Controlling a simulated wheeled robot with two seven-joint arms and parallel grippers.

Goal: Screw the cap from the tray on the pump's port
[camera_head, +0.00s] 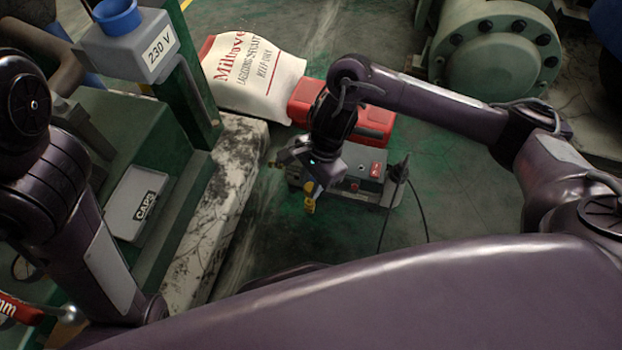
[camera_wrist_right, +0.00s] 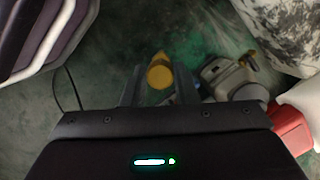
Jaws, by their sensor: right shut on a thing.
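My right gripper (camera_head: 308,198) is shut on a small yellow cap (camera_head: 309,207) and holds it near the pump, on its left side in the head view. The cap also shows in the right wrist view (camera_wrist_right: 160,74), between the two dark fingers. The pump (camera_head: 342,184) is a grey machine with a red label, low on the green floor; my right gripper and wrist hide part of it. It also shows to the right of the cap in the right wrist view (camera_wrist_right: 236,78). I cannot make out its port. The tray (camera_head: 127,190), marked CAPS, is at the left. My left gripper is out of view.
A red case (camera_head: 376,120) and a white printed bag (camera_head: 252,75) lie behind the pump. A black cable (camera_head: 420,205) runs on the floor to its right. A worn pale plinth (camera_head: 228,200) stands left, and a large green flanged machine (camera_head: 490,60) back right.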

